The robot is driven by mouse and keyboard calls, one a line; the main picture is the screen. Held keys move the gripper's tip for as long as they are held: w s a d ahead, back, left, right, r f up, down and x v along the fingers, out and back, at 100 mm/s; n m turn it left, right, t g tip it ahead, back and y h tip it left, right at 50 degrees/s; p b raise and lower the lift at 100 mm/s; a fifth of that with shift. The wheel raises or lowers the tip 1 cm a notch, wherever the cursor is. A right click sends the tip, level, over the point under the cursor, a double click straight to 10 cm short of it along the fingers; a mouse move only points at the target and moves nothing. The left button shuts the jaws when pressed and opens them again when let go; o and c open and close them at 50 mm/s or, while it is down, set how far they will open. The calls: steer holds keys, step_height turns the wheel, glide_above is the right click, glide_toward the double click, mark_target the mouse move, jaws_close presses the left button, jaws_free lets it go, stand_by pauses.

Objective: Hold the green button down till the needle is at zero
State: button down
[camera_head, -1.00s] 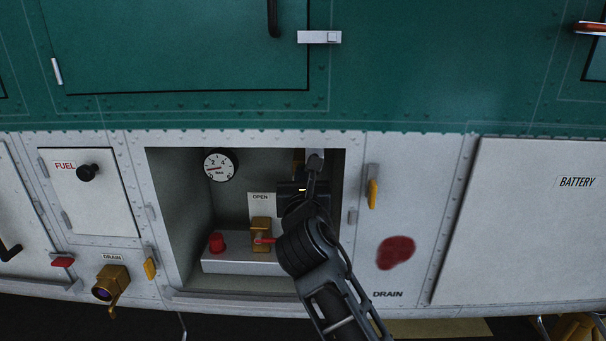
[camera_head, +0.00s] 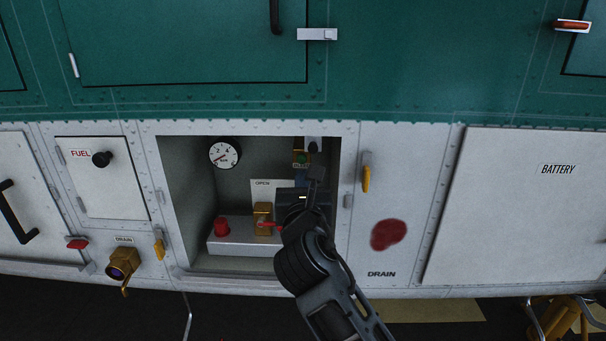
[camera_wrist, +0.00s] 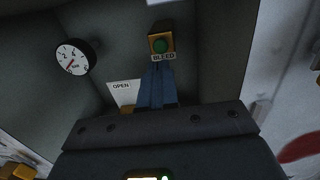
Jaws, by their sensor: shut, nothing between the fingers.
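The green button (camera_head: 301,158) sits in a yellow housing high on the back wall of the open bay. In the wrist view the green button (camera_wrist: 161,45) is uncovered, above a BLEED label. My gripper (camera_head: 316,173) is shut and empty, just below and in front of the button. In the wrist view its fingertips (camera_wrist: 157,66) point up at the label and do not cover the button. The round white gauge (camera_head: 224,153) is on the back wall at left. In the wrist view the gauge's (camera_wrist: 75,57) red needle points down-left, near the low end; its zero mark is not clearly readable.
A silver box (camera_head: 231,243) on the bay floor carries a red knob (camera_head: 222,227) and a yellow valve (camera_head: 263,217) with a red lever. An OPEN placard (camera_head: 264,185) is behind it. The bay's side walls and rim surround my arm closely.

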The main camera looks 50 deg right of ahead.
steer(key=v, duration=0.6)
steer(key=shift+s+a+b, duration=0.25)
steer(key=shift+a+b, duration=0.1)
steer(key=shift+b, duration=0.05)
steer(key=shift+f, duration=0.1)
steer(key=s+a+f+m+t+y, duration=0.3)
steer(key=s+a+f+m+y, duration=0.5)
steer(key=s+a+f+y, duration=0.4)
steer(key=s+a+m+y, duration=0.1)
steer(key=s+a+m, duration=0.1)
steer(key=s+m, duration=0.7)
steer(key=s+a+r+m, duration=0.1)
steer(key=s+a+m, duration=0.1)
steer(key=s+m, duration=0.7)
steer(key=shift+s+a+r+y, duration=0.25)
steer(key=shift+s+a+y, duration=0.15)
steer(key=shift+s, duration=0.6)
steer(key=shift+a, duration=0.15)
